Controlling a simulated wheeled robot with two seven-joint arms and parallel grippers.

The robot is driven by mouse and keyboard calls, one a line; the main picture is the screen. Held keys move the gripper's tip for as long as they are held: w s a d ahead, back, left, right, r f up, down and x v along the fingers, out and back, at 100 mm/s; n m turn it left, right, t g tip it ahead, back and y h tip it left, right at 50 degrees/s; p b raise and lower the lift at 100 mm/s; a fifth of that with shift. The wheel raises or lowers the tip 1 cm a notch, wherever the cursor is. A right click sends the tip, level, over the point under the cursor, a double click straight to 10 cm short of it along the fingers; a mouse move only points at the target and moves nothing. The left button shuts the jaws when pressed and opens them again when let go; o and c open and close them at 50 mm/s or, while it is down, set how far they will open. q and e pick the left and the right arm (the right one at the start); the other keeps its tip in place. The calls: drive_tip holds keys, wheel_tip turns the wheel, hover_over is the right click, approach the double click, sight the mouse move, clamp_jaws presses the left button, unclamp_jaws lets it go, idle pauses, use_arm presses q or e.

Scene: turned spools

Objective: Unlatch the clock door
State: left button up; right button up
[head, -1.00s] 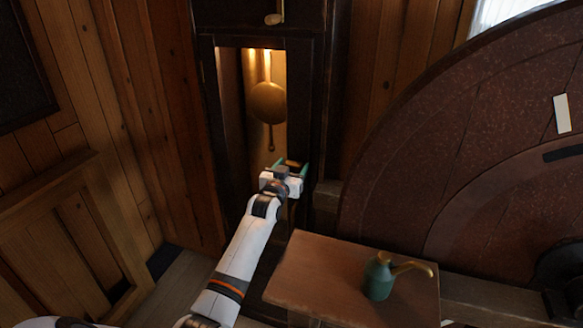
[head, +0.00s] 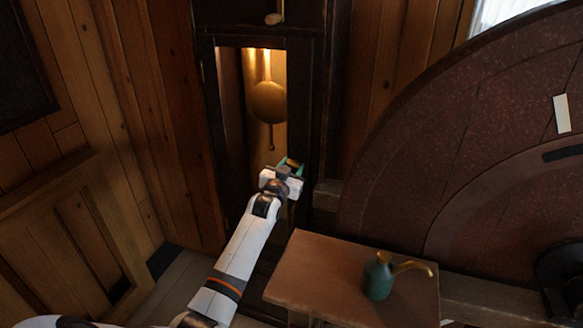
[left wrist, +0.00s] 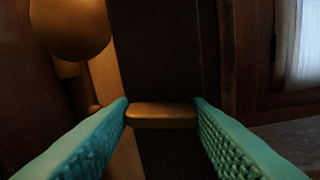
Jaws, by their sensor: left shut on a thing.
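The tall dark clock case (head: 303,105) stands against the wooden wall, its lit opening showing a brass pendulum (head: 268,101). My left gripper (head: 290,164) is at the lower right edge of this opening. In the left wrist view, its teal fingers (left wrist: 162,112) are shut on the brass latch (left wrist: 162,115), a small bar lying level between the fingertips. The dark door frame (left wrist: 165,50) is right behind the latch. The pendulum bob (left wrist: 70,25) shows at upper left there. My right gripper is not in view.
A small wooden table (head: 330,280) with a green oil can (head: 378,277) stands to the right of my left arm. A large dark red wheel (head: 460,150) fills the right side. A wooden panel (head: 60,230) is at left.

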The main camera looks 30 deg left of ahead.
use_arm(q)
drive_tip(key=m, duration=0.3)
drive_tip(key=shift+m, duration=0.3)
drive_tip(key=m, duration=0.4)
drive_tip(key=shift+m, duration=0.3)
drive_tip(key=m, duration=0.4)
drive_tip(key=shift+m, duration=2)
drive_tip(key=o, duration=1)
